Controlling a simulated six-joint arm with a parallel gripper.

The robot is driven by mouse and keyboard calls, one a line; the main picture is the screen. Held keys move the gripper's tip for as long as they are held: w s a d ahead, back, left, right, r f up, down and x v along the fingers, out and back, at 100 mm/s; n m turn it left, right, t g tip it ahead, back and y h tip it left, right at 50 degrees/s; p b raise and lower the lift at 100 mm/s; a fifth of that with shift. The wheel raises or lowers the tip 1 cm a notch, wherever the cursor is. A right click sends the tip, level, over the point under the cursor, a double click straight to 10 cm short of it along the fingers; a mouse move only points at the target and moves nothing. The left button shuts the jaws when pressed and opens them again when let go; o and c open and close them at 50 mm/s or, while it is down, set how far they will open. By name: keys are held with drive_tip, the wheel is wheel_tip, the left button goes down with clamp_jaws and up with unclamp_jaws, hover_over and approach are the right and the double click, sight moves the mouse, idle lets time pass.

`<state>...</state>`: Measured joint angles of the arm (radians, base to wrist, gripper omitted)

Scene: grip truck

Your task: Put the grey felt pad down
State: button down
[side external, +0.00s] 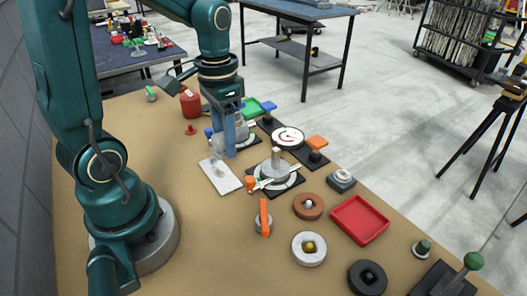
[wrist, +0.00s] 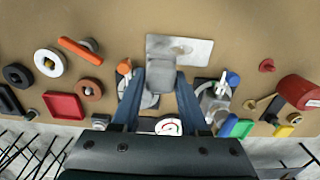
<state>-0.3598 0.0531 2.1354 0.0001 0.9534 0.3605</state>
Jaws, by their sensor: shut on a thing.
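In the wrist view my gripper (wrist: 161,82) is shut on a small grey block, which I take for the grey felt pad (wrist: 161,77). The plate (wrist: 165,50) shows just beyond the pad, with a darker oval mark on it. The pad overlaps the plate's lower edge in that view; I cannot tell whether they touch. In the side view the fingers hide the pad.
Clamp fixtures stand close on both sides, one with an orange tip (wrist: 124,67) and one with a blue tip (wrist: 233,78). A round dial (side external: 288,137) sits behind. A red tray (side external: 360,238) and several rings lie to the right. Bare table lies left of the plate.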

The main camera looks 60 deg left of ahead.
idle(0.5)
drive_tip(key=shift+s+d+m, duration=0.1)
drive_tip(key=shift+s+m, duration=0.1)
drive_tip(key=shift+m, duration=0.8)
drive_tip(key=shift+s+m, duration=0.35)
drive_tip(key=shift+m, duration=0.55)
drive_tip(key=s+a+r+m, duration=0.2)
drive_tip(key=s+a+m, duration=0.2)
drive_tip(key=s+m, duration=0.2)
hover_over(230, 208)
drive_tip(key=shift+n, duration=0.4)
wheel_tip(230, 208, down, 7)
drive_tip(key=shift+r, duration=0.2)
drive_tip(key=shift+f, duration=2)
drive_tip(key=shift+f, duration=0.15)
